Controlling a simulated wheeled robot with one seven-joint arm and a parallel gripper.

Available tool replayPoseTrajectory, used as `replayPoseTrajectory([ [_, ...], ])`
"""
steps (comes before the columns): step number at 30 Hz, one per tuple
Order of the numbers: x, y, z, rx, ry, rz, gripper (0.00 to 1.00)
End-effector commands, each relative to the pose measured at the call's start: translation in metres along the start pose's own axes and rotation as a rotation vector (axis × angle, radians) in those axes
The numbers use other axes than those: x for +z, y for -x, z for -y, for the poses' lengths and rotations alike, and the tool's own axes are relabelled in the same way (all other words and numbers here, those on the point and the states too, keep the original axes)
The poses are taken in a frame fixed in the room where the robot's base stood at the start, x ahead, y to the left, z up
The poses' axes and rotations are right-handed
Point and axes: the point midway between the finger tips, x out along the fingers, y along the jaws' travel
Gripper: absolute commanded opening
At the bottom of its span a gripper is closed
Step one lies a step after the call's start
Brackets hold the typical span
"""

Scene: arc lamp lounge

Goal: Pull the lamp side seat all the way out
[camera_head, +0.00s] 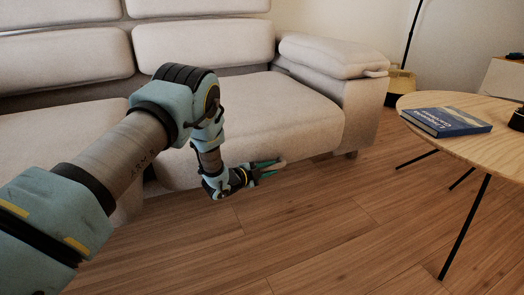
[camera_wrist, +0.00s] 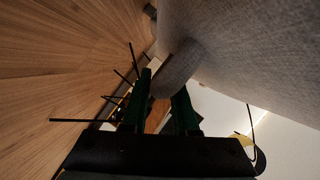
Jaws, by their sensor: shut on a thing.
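The lamp side seat (camera_head: 285,112) is the light grey sofa seat on the right, nearest the lamp pole (camera_head: 411,30). My gripper (camera_head: 268,168) is low at the front lower edge of this seat, above the wood floor. Its green fingers are shut on a grey padded pull handle (camera_head: 281,164) on the seat front. In the wrist view the handle (camera_wrist: 178,70) lies between the two fingers of my gripper (camera_wrist: 164,98), and the seat's grey fabric (camera_wrist: 255,50) fills the upper right. My arm hides part of the seat's left side.
A round wooden table (camera_head: 470,108) with thin black legs stands at the right, with a blue book (camera_head: 445,121) on it. The sofa's armrest (camera_head: 335,55) is right of the seat. Bare wood floor (camera_head: 310,225) lies in front of the sofa, left of the table.

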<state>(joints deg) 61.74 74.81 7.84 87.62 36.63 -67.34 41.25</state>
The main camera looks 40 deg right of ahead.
Motion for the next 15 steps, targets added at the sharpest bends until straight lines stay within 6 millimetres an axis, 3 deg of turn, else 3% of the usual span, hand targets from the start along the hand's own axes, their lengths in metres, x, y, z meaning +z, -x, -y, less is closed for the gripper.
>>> replayPoseTrajectory([
  [1,-0.015,0.007,-0.005,0.007,0.005,0.001,0.0],
  [6,-0.045,0.02,-0.029,0.006,0.003,0.002,0.0],
  [15,-0.072,0.031,-0.053,0.003,-0.001,0.003,0.0],
])
